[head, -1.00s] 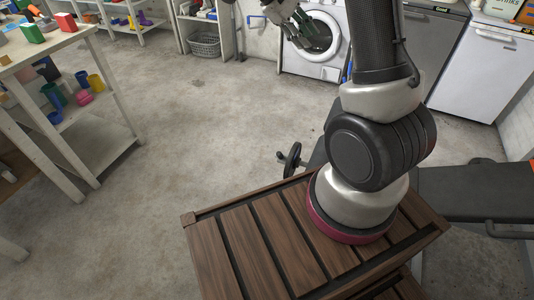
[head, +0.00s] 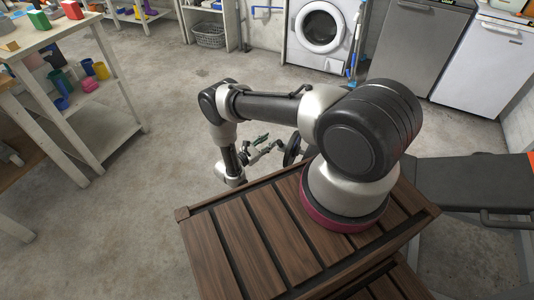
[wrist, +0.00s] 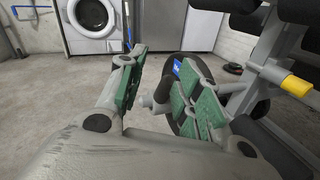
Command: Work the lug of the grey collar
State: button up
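My gripper (wrist: 163,85) is open in the wrist view, its green-padded fingers spread apart. A grey rounded piece (wrist: 160,104), which looks like the collar, shows between the fingers in front of a dark disc (wrist: 176,72) with a blue mark. A short stub (wrist: 146,101) on its left side may be the lug. The right finger covers part of the collar and disc, and I cannot tell whether either finger touches. In the head view my gripper (head: 262,146) is low beside the dark disc (head: 293,150). The collar is too small to tell there.
A grey metal frame with a yellow-ended pin (wrist: 297,85) stands close on the right. A dark padded bench (head: 470,185) is right of my base. A washing machine (head: 319,32) stands at the back, a shelf table (head: 60,45) at the left. Open concrete floor lies between.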

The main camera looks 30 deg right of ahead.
aim_at(279, 142)
notch_tip(279, 142, down, 4)
jog(key=s+n+t, duration=0.1)
jog(key=s, duration=0.1)
jog(key=x, duration=0.7)
jog(key=shift+d, duration=0.15)
grip_shut()
jog(key=shift+o, duration=1.6)
grip_release()
jog(key=v, duration=1.2)
jog(key=shift+r, duration=0.15)
